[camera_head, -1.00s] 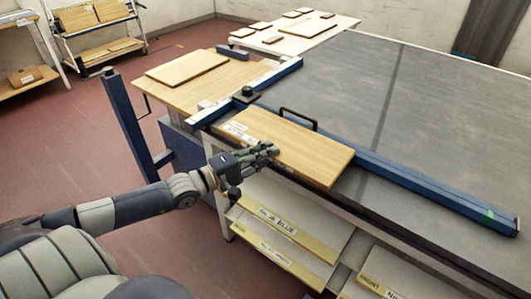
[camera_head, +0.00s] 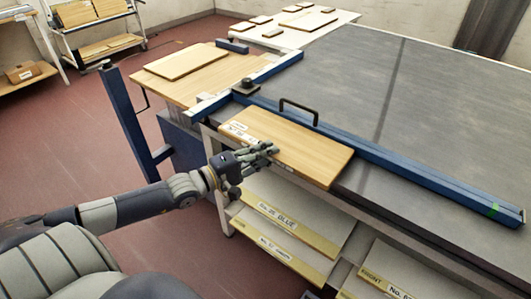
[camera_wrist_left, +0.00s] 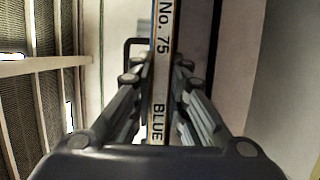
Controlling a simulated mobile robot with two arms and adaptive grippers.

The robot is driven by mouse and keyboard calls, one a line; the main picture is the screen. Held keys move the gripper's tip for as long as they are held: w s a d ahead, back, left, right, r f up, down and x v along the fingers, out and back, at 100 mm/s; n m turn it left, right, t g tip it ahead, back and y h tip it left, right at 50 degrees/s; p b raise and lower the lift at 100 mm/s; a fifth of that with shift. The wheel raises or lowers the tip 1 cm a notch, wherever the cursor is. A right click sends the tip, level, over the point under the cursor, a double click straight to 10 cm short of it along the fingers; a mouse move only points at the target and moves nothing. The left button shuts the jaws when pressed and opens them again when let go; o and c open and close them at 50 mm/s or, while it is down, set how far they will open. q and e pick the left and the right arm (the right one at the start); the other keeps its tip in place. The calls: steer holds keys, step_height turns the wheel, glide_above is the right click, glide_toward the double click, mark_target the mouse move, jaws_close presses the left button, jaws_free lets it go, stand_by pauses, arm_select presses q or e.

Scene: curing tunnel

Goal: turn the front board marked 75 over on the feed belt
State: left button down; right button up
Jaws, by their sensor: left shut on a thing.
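A light wooden board (camera_head: 292,148) lies along the near edge of the grey belt (camera_head: 400,130), in front of the blue fence. Small white labels show on its left end. My left gripper (camera_head: 264,151) is at the board's near long edge, towards the left end, and is shut on it. In the left wrist view the board's edge, with a strip reading No. 75 BLUE (camera_wrist_left: 160,75), runs between the fingers (camera_wrist_left: 159,110). The board's underside is hidden. My right gripper is not in view.
A blue fence (camera_head: 420,174) with a black handle (camera_head: 298,108) runs behind the board. Shelves (camera_head: 285,225) with labelled yellow edges sit below the belt. A wooden side table (camera_head: 200,90) with another board stands at the left. The belt behind the fence is clear.

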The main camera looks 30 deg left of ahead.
arm_select(q)
steer(key=shift+f, duration=0.2)
steer(key=c, duration=1.5)
jaws_free()
steer(key=shift+s+f, duration=0.1)
steer(key=shift+f, duration=0.05)
steer(key=shift+v, duration=5.95)
